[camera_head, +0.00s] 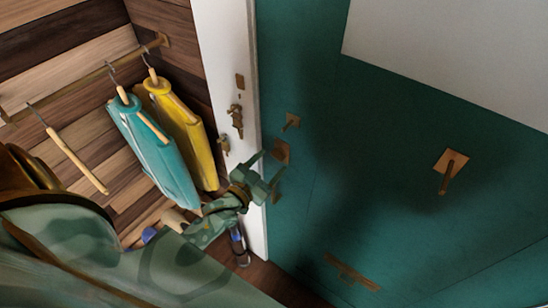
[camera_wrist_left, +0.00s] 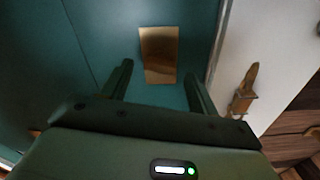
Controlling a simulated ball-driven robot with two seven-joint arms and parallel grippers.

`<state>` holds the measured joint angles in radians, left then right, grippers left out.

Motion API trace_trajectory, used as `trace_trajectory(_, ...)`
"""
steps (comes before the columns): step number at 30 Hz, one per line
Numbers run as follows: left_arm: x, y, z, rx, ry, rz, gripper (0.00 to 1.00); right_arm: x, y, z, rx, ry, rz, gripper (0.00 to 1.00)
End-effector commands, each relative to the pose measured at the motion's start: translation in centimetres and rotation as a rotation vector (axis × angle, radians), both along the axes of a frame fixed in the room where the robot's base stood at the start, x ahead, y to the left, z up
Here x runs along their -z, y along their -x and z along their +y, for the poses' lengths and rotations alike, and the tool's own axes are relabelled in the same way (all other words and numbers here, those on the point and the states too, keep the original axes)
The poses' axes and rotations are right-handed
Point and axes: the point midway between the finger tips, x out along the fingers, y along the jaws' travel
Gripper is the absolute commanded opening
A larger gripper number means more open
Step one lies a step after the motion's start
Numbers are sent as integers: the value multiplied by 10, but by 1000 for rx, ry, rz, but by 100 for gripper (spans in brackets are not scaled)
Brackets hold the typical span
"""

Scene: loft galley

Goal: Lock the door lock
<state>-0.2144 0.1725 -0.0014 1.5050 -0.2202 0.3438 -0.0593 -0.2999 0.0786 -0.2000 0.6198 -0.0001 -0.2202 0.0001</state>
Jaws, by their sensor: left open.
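The teal door (camera_head: 330,150) carries several brass fittings along its edge beside the white frame. A small brass fitting with a short turn piece (camera_head: 291,121) sits highest of these. Below it is a brass plate (camera_head: 281,151), close to my left gripper (camera_head: 268,168). In the left wrist view a plain rectangular brass plate (camera_wrist_left: 158,50) lies ahead, between and beyond my open fingers (camera_wrist_left: 158,72). The fingers look empty, and I cannot tell whether they touch the door. Which fitting is the lock is unclear. My right gripper is not in view.
The white frame (camera_head: 225,60) bears brass hardware (camera_head: 237,118), also in the left wrist view (camera_wrist_left: 243,92). Teal (camera_head: 155,150) and yellow (camera_head: 180,125) garments hang from a rail at left. Another brass fitting (camera_head: 450,168) sits farther right on the door. A dark cylinder (camera_head: 239,245) stands below my gripper.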

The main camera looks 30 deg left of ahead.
Motion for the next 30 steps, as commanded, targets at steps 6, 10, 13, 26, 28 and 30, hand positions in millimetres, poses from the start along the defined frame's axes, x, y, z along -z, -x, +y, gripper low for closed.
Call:
trace_trajectory(6, 0, -24, -2, 1, 1, 0, 60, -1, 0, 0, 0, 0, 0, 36)
trace_trajectory(10, 1, -27, -3, 1, 1, 1, 60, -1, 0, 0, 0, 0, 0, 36)
trace_trajectory(13, 1, -27, -3, 1, 1, 1, 60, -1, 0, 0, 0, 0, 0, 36)
trace_trajectory(26, -2, -27, -3, 0, 55, 7, 15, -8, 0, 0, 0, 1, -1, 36)
trace_trajectory(28, -4, -27, -2, 0, 152, 14, 15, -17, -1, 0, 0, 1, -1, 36)
trace_trajectory(30, -3, -27, -2, 0, 238, 21, 15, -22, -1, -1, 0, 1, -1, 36)
